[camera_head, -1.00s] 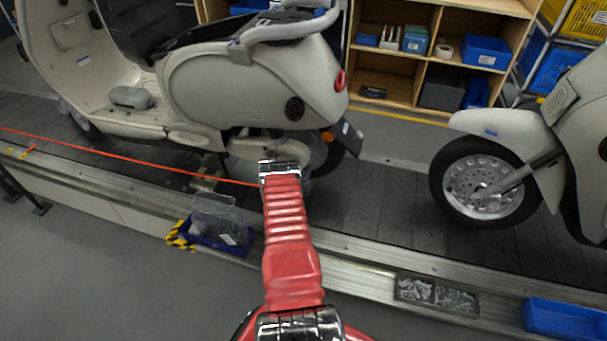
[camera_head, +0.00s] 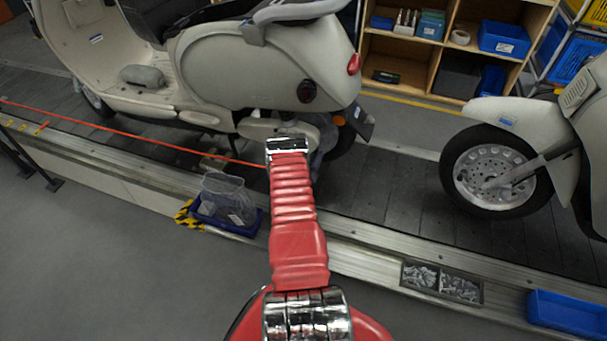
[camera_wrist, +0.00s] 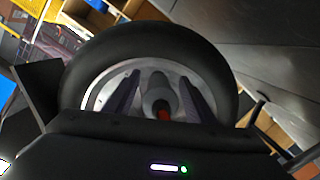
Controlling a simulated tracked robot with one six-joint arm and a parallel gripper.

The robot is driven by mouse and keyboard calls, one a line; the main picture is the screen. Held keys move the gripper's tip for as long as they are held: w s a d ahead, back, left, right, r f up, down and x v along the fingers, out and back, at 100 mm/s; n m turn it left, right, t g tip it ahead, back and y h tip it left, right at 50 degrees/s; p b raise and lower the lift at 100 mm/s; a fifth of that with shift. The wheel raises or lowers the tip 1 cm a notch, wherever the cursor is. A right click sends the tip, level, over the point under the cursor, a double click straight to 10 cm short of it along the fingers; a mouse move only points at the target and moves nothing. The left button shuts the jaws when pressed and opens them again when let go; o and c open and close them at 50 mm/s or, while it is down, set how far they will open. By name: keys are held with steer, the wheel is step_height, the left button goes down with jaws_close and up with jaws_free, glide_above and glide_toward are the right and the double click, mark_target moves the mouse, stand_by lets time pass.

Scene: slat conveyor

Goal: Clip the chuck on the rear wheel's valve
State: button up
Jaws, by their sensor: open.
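The cream scooter (camera_head: 235,75) stands on the conveyor with its rear end above my arm's end. Its rear wheel (camera_head: 345,143) is partly hidden by bodywork and my arm. In the wrist view the rear wheel (camera_wrist: 215,75) fills the middle, with a dark tyre and pale rim. My gripper (camera_wrist: 160,82) is open, with its two dark fingers apart in front of the rim. A grey rounded part and a small red part (camera_wrist: 164,115) show between the fingers; I cannot tell whether either is the chuck. I cannot make out the valve.
An orange-red line (camera_head: 130,132) runs from the left to near my arm's end. A blue tray (camera_head: 228,222) with a clear bag sits at the conveyor edge. Another scooter's wheel (camera_head: 495,172) stands at right. Small-parts bins (camera_head: 441,283) and a blue bin (camera_head: 568,312) lie in front.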

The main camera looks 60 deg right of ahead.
steer(key=s+a+r, duration=0.1)
steer(key=a, duration=1)
steer(key=shift+s, duration=0.25)
steer(key=shift+a+r, duration=0.1)
